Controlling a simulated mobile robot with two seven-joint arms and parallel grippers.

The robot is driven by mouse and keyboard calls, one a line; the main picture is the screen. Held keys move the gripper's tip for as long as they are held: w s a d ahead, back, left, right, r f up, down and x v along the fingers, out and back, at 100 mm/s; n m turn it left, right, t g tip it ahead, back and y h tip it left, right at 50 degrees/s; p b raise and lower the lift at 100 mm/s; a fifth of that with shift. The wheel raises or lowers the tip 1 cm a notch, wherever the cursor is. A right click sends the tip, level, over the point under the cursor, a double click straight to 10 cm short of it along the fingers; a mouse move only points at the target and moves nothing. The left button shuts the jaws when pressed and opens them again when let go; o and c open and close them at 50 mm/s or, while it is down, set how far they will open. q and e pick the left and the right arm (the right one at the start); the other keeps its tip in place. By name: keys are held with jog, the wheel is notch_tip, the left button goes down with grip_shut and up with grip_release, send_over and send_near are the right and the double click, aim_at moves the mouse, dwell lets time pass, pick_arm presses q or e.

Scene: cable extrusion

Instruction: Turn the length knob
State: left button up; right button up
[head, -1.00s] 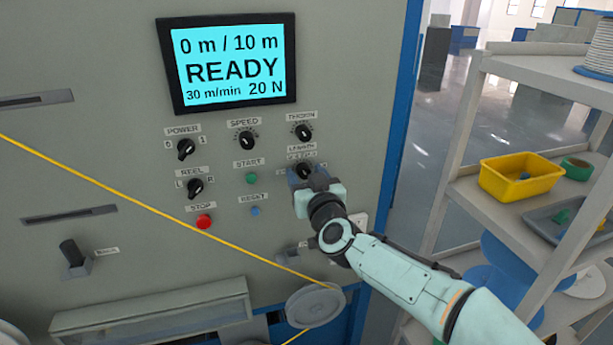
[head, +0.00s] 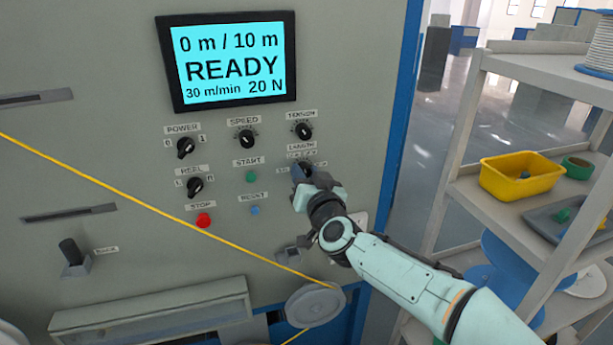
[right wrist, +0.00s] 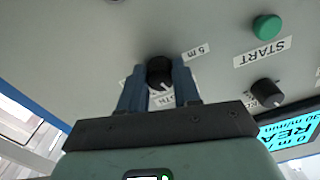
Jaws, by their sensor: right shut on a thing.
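The length knob (right wrist: 160,72) is black and round with a light mark, on the grey machine panel. In the right wrist view it sits between the two blue fingers of my right gripper (right wrist: 160,85), which is shut on it. In the head view my right gripper (head: 302,172) covers most of the knob, just below the LENGTH label (head: 301,148). The screen (head: 232,65) reads 0 m / 10 m, READY, 30 m/min, 20 N. My left gripper is not in view.
The tension knob (head: 302,131) is just above, and the speed knob (head: 246,139) is to the upper left. A green START button (head: 251,177) and a blue button (head: 255,211) are left of my gripper. A yellow cable (head: 150,202) crosses the panel. A shelf (head: 500,212) stands right.

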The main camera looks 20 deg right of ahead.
jog(key=m, duration=0.4)
jog(key=shift+m+b, duration=0.3)
jog(key=shift+b, duration=0.05)
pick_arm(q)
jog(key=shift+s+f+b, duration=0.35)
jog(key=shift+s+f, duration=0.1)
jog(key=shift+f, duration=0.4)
pick_arm(e)
jog(key=shift+m, duration=1.9)
jog(key=o, duration=1.1)
jog(key=shift+c, duration=0.2)
jog(key=shift+s+r, duration=0.1)
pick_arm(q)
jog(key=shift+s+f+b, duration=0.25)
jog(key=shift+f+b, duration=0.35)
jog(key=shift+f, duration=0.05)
pick_arm(e)
jog(key=s, duration=1.3)
jog(key=shift+s+d, duration=0.15)
jog(key=shift+d, duration=0.05)
